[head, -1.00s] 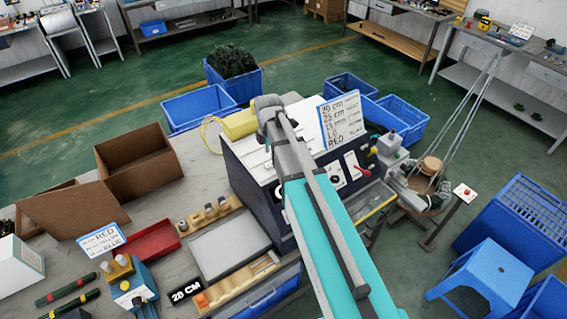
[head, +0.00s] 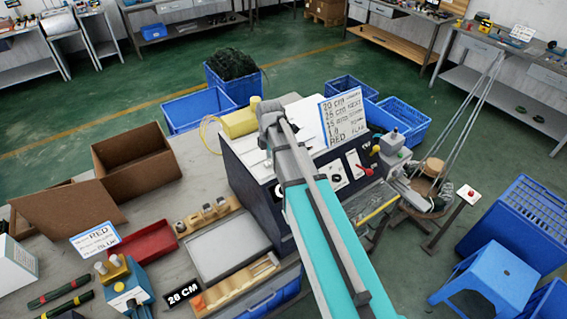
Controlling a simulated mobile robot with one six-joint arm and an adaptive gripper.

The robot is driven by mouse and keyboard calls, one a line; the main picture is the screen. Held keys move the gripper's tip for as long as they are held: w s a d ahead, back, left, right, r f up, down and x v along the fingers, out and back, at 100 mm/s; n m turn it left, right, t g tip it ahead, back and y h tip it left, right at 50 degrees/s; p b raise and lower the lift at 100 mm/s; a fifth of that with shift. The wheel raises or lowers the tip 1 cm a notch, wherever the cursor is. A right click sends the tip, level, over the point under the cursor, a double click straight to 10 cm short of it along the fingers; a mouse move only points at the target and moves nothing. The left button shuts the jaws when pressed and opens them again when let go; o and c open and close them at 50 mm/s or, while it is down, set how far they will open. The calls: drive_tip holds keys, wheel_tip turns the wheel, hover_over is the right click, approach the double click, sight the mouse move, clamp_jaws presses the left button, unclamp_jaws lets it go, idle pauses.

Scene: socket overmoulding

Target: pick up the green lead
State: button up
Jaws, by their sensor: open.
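I cannot single out one green lead for certain. A dark green tangled pile (head: 232,66) fills a blue crate at the back, and single leads in it cannot be told apart. My gripper cannot be made out in the head view.
The dark machine (head: 262,203) stands on the bench by a written sign (head: 343,117). A grey tray (head: 225,246), red tray (head: 143,250), brown boxes (head: 137,162) and a small blue device (head: 126,290) crowd the bench. Blue crates (head: 199,106) and a blue stool (head: 490,275) stand on the floor.

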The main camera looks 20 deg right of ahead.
drive_tip(key=shift+f+b, duration=0.45)
drive_tip(key=shift+f, duration=0.25)
clamp_jaws()
